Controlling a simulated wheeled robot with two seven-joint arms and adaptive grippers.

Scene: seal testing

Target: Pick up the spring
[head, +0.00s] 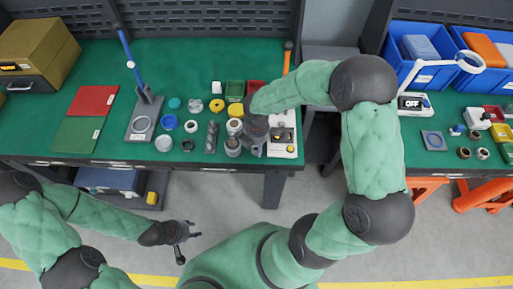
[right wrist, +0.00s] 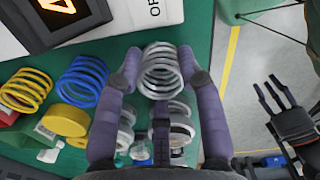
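A grey coil spring (right wrist: 161,72) sits between the purple-grey fingers of my right gripper (right wrist: 160,68) in the right wrist view. One finger is close on each side of it, and a third finger part is just below it. I cannot tell whether the fingers touch or grip it. In the head view my right gripper (head: 255,140) is low over the front right of the green table and hides this spring. My left gripper (head: 188,238) hangs open and empty in front of the table. It also shows in the right wrist view (right wrist: 275,98).
A blue spring (right wrist: 83,80), a yellow spring (right wrist: 25,90) and a yellow round part (right wrist: 65,120) stand close by. A white device (head: 285,140) is just right of my right gripper. Red and green mats (head: 92,100) lie at left. The table's front edge is near.

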